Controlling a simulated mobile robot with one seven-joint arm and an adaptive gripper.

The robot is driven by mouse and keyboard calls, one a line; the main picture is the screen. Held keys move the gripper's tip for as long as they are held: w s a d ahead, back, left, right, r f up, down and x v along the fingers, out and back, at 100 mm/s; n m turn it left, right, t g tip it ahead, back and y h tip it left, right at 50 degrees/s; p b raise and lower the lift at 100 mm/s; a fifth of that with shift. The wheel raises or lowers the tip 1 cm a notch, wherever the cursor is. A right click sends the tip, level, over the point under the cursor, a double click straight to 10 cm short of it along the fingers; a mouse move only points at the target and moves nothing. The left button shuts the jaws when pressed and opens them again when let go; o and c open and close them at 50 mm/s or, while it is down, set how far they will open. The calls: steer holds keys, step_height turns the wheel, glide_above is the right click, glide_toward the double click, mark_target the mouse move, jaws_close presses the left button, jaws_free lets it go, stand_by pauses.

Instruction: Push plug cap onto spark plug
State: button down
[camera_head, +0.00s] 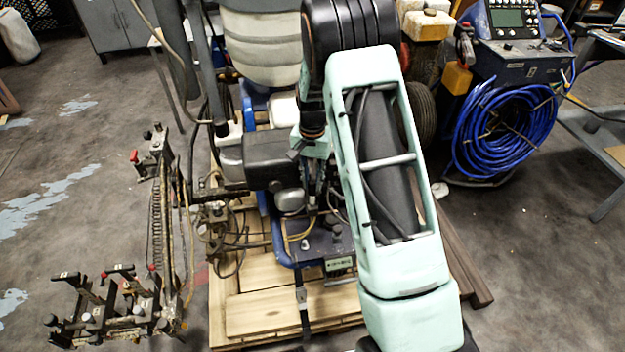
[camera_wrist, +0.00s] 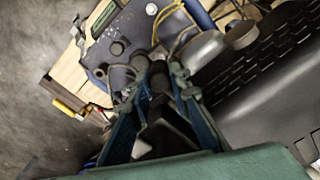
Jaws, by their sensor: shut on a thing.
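My gripper (camera_wrist: 156,90) points into the engine area in the wrist view, with a blue-green finger on each side. It is shut on a dark piece between the fingertips, which appears to be the black plug cap (camera_wrist: 160,78). The cap lies close over the engine parts. I cannot make out the spark plug; the cap and fingers may cover it, so I cannot tell whether the two touch.
A black slotted cover (camera_wrist: 265,95) is close on the right in the wrist view. A blue-grey deck with dark knobs (camera_wrist: 118,48) is at upper left. The striper stands on a wooden pallet (camera_head: 250,318). A blue hose coil (camera_head: 505,130) hangs at right.

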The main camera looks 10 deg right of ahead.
steer(key=shift+f+b, duration=1)
steer(key=shift+f, duration=0.75)
stand_by(0.7)
steer(key=c, duration=1.4)
jaws_free()
steer(key=shift+r+p, duration=2.35)
steer(key=shift+r, duration=1.15)
